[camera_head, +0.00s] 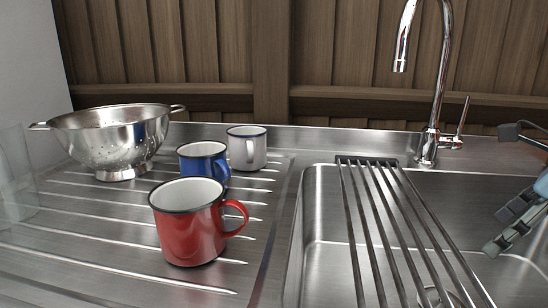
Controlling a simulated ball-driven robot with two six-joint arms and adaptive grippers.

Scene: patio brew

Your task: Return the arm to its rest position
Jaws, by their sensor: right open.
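My right gripper (501,189) is at the right edge, partly cut off by the frame. Its fingers are spread wide, with nothing between them. It is over the right part of the sink, apart from the mugs and the tap. My left gripper is not in view.
Red (188,228), blue (203,164) and white (247,150) mugs stand upright on the ridged drainboard (110,262). A steel colander (112,138) is behind left. A clear glass-like object (16,180) is far left. A rod rack (385,215) spans the sink (318,215); the tap (437,90) rises behind.

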